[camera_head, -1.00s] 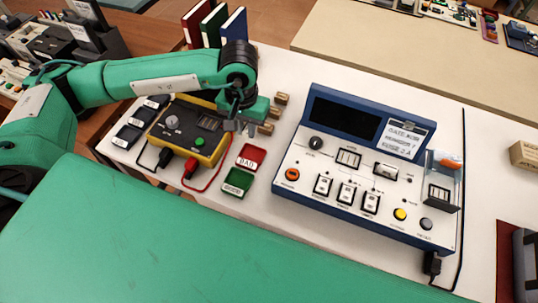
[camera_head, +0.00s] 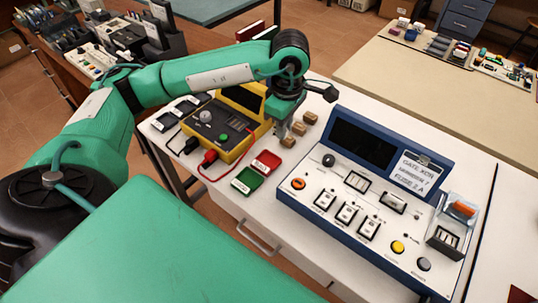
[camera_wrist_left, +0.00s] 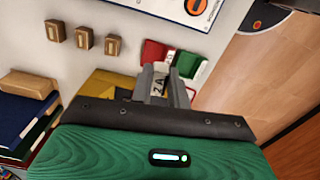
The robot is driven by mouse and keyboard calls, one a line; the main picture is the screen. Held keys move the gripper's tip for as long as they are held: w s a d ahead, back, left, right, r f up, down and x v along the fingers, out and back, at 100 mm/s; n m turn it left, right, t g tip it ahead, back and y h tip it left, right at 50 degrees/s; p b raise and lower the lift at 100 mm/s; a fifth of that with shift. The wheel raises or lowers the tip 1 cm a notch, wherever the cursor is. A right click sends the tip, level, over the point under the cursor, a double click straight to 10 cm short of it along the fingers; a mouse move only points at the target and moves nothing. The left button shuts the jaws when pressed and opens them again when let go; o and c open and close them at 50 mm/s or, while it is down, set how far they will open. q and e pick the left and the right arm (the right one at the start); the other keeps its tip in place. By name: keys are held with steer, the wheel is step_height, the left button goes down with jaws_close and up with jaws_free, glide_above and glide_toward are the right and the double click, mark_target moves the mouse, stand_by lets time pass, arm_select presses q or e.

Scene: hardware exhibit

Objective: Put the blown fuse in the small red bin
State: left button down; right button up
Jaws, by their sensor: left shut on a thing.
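The small red bin (camera_head: 267,161) stands on the white bench in front of the yellow tester. It also shows in the left wrist view (camera_wrist_left: 152,53), beyond the fingers. My left gripper (camera_head: 281,130) is behind and slightly right of the red bin, near the tester's right edge, apart from the bin. In the left wrist view its fingers (camera_wrist_left: 165,85) are shut on a small pale piece marked "2A" (camera_wrist_left: 156,88), which appears to be the fuse. Most of the fuse is hidden by the fingers. My right gripper is not in view.
A green bin (camera_head: 247,181) sits beside the red one. The yellow tester (camera_head: 240,99) with red and black leads is to the left. Several small brown blocks (camera_head: 298,128) lie right of the gripper. A large blue-framed panel (camera_head: 352,213) fills the right.

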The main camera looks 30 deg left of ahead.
arm_select(q)
steer(key=w+a+r+n, duration=0.1)
steer(key=a+r+n, duration=0.1)
steer(key=n, duration=1.5)
glide_above(271, 159)
step_height(271, 159, down, 12)
steer(key=shift+s+f+b, duration=0.1)
steer(key=shift+f+b, duration=0.1)
steer(key=shift+b, duration=0.15)
step_height(271, 159, down, 4)
steer(key=shift+f, duration=0.25)
steer(key=c, duration=1.7)
jaws_free()
steer(key=shift+c, duration=0.2)
steer(key=shift+o, duration=0.6)
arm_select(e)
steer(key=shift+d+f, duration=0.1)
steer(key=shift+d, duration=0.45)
